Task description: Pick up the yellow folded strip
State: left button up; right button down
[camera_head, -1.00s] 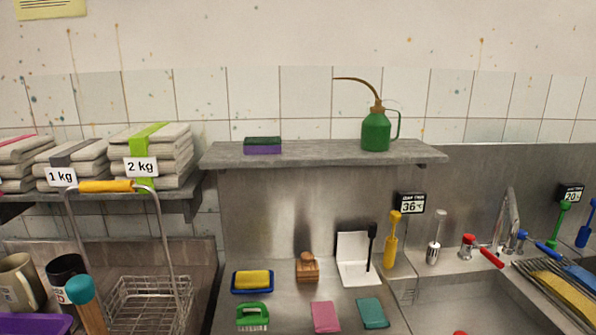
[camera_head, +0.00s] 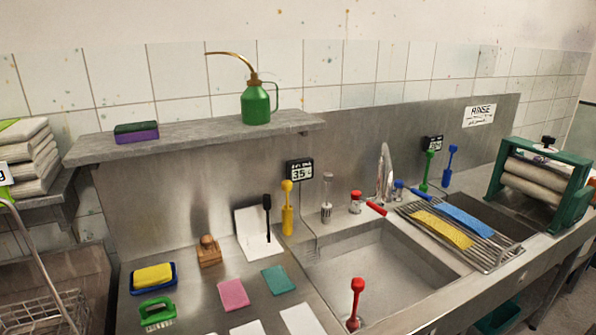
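The yellow strip (camera_head: 442,229) lies flat on a wire rack (camera_head: 490,262) to the right of the sink basin. A blue strip (camera_head: 466,220) lies beside it on the same rack, a little farther back. I cannot make out the folds of the yellow strip at this distance. Neither of my grippers is in view.
The sink basin (camera_head: 372,278) is left of the rack, with a red-handled tool (camera_head: 356,300) at its front. A green-framed roller wringer (camera_head: 548,180) stands to the right. A tap (camera_head: 385,172) and red and blue handles are behind. A yellow sponge (camera_head: 153,275) sits far left.

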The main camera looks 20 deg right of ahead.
aim_at(457, 238)
jog(key=z, duration=1.6)
